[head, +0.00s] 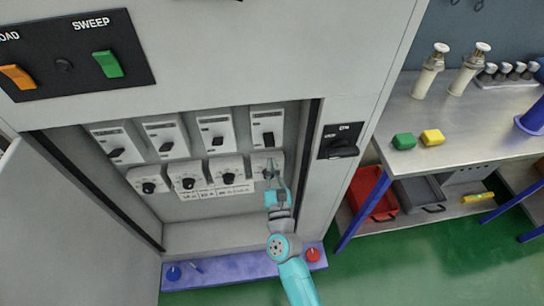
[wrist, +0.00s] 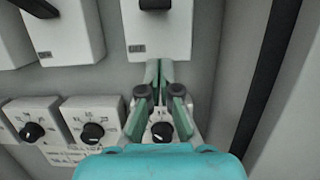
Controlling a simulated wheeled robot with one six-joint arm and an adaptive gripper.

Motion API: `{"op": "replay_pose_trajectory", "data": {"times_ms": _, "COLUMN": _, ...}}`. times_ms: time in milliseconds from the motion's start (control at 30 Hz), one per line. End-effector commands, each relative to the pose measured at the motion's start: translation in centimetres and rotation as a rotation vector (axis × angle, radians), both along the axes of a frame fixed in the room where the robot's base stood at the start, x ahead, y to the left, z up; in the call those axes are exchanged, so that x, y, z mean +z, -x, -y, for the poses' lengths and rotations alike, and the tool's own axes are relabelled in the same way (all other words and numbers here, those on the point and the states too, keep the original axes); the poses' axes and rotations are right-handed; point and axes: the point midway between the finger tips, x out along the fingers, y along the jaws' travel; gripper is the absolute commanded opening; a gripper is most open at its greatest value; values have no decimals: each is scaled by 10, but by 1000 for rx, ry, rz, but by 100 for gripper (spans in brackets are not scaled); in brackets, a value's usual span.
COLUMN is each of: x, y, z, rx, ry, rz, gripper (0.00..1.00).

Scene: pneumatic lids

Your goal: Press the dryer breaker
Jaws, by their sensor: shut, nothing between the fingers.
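Inside the open cabinet is a row of white breakers: the leftmost breaker (head: 116,142), the second breaker (head: 165,135), the third breaker (head: 216,129) and the rightmost breaker (head: 267,124). Each has a dark handle; I cannot read which one is the dryer breaker. My gripper (head: 270,166) is shut and empty, in front of the rightmost dial and just below the rightmost breaker. In the wrist view the gripper (wrist: 158,72) points up at the lower edge of the rightmost breaker (wrist: 165,38). I cannot tell whether the tips touch it. The rightmost dial is partly hidden behind the fingers.
A row of dials, such as the third dial (head: 227,171), sits below the breakers, with a label strip (head: 217,190) under it. The cabinet's right post (head: 308,140) is close to my gripper. A workbench (head: 440,130) stands to the right.

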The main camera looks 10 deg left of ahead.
Motion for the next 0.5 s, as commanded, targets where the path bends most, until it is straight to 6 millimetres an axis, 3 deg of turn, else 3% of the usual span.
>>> {"op": "replay_pose_trajectory", "data": {"times_ms": 33, "x": 4, "y": -7, "z": -1, "rx": -2, "ry": -2, "rz": 2, "gripper": 0}}
{"op": "replay_pose_trajectory", "data": {"times_ms": 500, "x": 36, "y": -4, "z": -1, "rx": -2, "ry": -1, "rz": 1, "gripper": 0}}
